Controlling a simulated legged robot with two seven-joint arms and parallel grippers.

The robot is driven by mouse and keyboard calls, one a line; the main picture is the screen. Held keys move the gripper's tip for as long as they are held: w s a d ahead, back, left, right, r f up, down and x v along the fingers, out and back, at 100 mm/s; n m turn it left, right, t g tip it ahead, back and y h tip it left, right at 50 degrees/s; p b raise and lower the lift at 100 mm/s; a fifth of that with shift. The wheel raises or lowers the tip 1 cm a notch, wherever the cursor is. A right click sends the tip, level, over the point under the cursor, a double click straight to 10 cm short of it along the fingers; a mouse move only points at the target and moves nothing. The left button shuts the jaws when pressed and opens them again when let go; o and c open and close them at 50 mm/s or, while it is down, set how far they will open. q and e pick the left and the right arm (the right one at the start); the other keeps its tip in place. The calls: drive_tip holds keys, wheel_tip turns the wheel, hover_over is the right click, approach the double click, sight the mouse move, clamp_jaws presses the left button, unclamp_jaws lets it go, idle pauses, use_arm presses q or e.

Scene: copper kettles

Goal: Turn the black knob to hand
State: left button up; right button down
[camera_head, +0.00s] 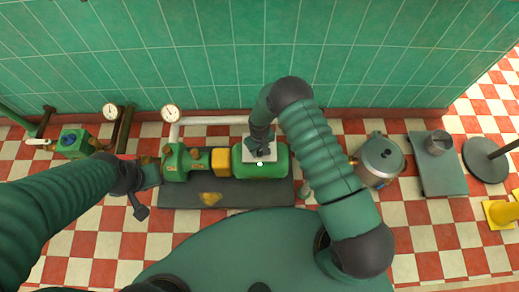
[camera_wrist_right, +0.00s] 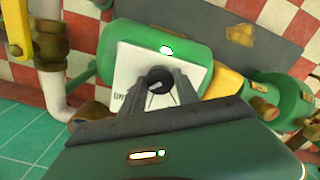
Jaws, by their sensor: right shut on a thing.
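The black knob (camera_wrist_right: 158,80) sits on a white panel (camera_wrist_right: 126,72) on the green motor housing (camera_wrist_right: 170,36) in the right wrist view. A thin pale line shows on the knob; lettering at the panel's left edge is partly hidden and unreadable. My right gripper (camera_wrist_right: 159,88) has a finger on either side of the knob and is shut on it. In the head view my right gripper (camera_head: 262,138) comes down over the panel (camera_head: 262,154) and hides the knob. My left gripper (camera_head: 140,203) hangs near the pump's left end; its jaws are unclear.
The green pump (camera_head: 181,161) and yellow coupling (camera_head: 221,158) adjoin the motor on a dark base (camera_head: 245,195). Gauges (camera_head: 170,113) and pipes stand behind, along the tiled wall. A metal pot (camera_head: 378,160) stands right of my right arm.

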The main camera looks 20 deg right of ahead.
sight(259, 151)
drive_tip(key=shift+w, duration=0.1)
idle(0.4)
drive_tip(key=c, duration=0.9)
unclamp_jaws()
drive_tip(key=shift+r, duration=0.1)
wheel_tip(259, 151, up, 16)
drive_tip(key=p, duration=0.6)
drive_tip(key=shift+r, duration=0.25)
